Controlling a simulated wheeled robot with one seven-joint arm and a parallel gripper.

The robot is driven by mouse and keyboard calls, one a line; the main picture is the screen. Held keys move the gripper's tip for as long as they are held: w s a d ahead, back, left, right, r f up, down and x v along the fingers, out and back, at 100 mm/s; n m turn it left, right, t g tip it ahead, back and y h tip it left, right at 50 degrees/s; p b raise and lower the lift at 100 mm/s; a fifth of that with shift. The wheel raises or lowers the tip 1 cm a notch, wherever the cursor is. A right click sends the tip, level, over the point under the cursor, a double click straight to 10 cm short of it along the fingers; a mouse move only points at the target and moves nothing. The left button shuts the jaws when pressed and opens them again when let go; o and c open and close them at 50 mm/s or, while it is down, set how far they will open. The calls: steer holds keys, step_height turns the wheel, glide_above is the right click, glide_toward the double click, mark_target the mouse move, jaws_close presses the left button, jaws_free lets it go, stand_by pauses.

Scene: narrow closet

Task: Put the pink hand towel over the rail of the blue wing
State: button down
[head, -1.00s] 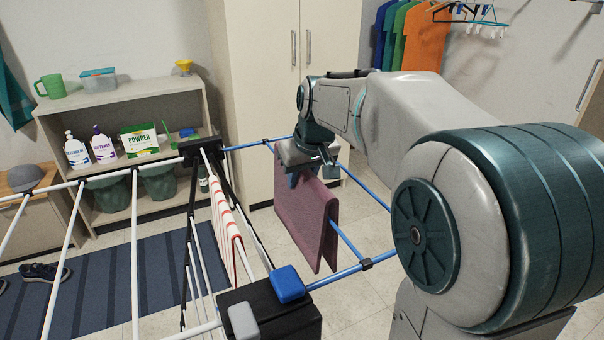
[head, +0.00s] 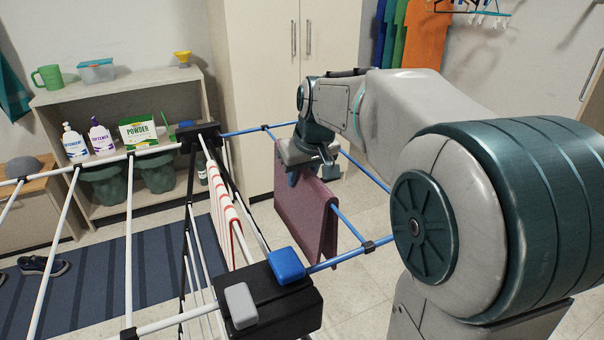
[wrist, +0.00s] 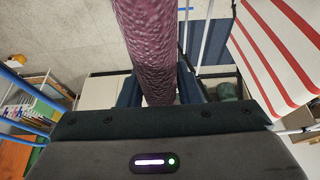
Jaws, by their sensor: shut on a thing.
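The pink hand towel (head: 300,215) hangs folded in two at the blue wing (head: 347,222), its flaps close together. A blue rail of the wing comes out at the towel's near edge, below the fold, and the towel hides the stretch behind it. Whether the fold touches the rail is hidden. My gripper (head: 307,176) is shut on the towel's upper fold, above the wing. In the wrist view, the towel (wrist: 152,45) runs as a thick roll between the two dark blue fingers (wrist: 160,92).
A red-and-white striped towel (head: 226,205) hangs on the white rack (head: 130,215) just left of the wing. A black corner block with a blue cap (head: 287,264) is at the wing's near end. A shelf unit (head: 100,95) and a tall cabinet (head: 285,70) stand behind.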

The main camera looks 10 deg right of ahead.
steer(key=c, duration=1)
jaws_free()
steer(key=shift+o, duration=0.2)
steer(key=shift+r, duration=0.1)
